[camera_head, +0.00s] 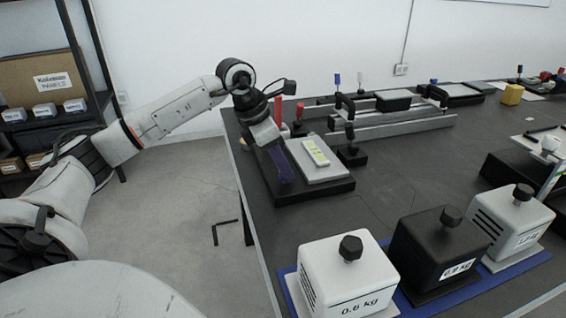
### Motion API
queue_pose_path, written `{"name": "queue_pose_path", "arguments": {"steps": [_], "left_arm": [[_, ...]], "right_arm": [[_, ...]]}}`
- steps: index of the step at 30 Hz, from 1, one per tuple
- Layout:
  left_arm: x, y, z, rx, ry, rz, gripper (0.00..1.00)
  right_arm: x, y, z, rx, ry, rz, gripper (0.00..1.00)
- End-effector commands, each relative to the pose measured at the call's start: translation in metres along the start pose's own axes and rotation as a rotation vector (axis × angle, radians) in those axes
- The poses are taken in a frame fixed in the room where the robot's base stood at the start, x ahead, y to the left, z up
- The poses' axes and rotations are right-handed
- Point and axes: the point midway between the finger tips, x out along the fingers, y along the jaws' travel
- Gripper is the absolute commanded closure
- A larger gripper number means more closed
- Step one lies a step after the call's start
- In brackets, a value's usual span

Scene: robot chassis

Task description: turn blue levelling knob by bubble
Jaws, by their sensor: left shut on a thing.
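A levelling stand with a black base (318,192) and a grey top plate (326,173) sits at the table's left edge. A yellow-green bubble vial (316,152) lies on the plate; the bubble is too small to read. A tall blue-violet levelling knob (282,168) stands at the plate's left front side. My left gripper (274,147) reaches down over it from above and is shut on it; the fingertips are partly hidden. Two red knobs, one (278,110) and another (299,111), stand behind the plate. My right gripper is out of view.
White and black weight blocks (345,275) stand on a blue mat (468,290) at the front. A small black knobbed block (352,155) is close right of the stand. Rails with black handles (395,124) lie behind. The middle of the dark table (400,185) is clear.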

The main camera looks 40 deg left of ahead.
Motion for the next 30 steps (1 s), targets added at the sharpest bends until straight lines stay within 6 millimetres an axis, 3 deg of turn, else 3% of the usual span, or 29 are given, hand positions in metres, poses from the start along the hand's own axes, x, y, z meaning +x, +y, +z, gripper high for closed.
{"name": "queue_pose_path", "arguments": {"steps": [18,30], "left_arm": [[-0.003,0.004,0.003,0.531,-0.001,-0.224,0.95],[-0.001,0.006,0.004,0.862,-0.002,-0.358,0.95]], "right_arm": [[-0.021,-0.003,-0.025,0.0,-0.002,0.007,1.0],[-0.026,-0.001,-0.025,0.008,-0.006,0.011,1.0]]}}
